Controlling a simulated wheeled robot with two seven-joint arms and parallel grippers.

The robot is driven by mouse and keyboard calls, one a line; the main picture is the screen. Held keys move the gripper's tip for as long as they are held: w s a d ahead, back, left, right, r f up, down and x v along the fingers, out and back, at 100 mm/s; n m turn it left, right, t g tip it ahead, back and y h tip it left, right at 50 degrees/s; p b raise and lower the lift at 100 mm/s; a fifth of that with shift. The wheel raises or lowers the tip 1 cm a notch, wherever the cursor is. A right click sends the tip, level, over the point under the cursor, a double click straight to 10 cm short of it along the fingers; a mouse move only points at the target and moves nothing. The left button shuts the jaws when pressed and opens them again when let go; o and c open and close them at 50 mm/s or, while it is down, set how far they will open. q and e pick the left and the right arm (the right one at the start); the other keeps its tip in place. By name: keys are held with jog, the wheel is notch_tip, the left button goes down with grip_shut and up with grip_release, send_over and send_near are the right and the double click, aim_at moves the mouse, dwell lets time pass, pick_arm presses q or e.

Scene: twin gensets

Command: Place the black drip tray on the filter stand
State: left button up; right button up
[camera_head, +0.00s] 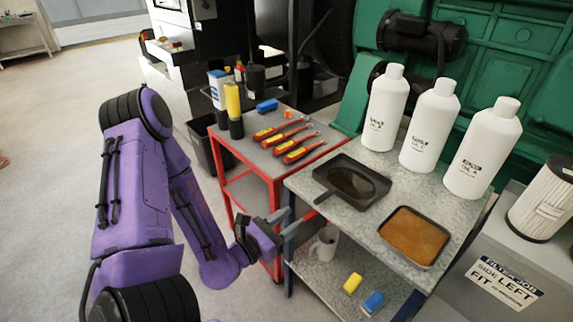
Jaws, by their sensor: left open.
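The black drip tray (374,178) lies flat on the speckled grey top of a stand, near its left side, with a dark pool inside and a short handle or spout toward the front left. My left gripper (291,225) is open and empty, beside the stand's left edge and below and left of the tray, not touching it. My right gripper is out of view.
A shallow tray with brown contents (387,225) sits in front of the drip tray. Several white bottles (429,125) stand behind. A mug (324,243), yellow block (352,283) and blue block (373,302) are on the lower shelf.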

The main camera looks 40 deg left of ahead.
pick_arm(q)
jog(key=s+f+m+g+y, duration=0.2)
jog(key=s+f+m+g, duration=0.2)
jog(key=f+m+g, duration=0.75)
jog(key=s+d+f+m+g+y, duration=0.1)
jog(key=s+f+m, duration=0.5)
jog(key=s+m, duration=0.1)
jog(key=s+d+f+m+g+y, duration=0.1)
jog(key=s+d+f+m+g, duration=0.1)
jog(key=s+f+m, duration=0.4)
jog(key=s+m, duration=0.1)
jog(key=m, duration=0.2)
jog(key=shift+d+f+m+y, duration=0.25)
jog(key=shift+m+y, duration=0.05)
jog(key=shift+m, duration=0.05)
jog(key=shift+s, duration=0.1)
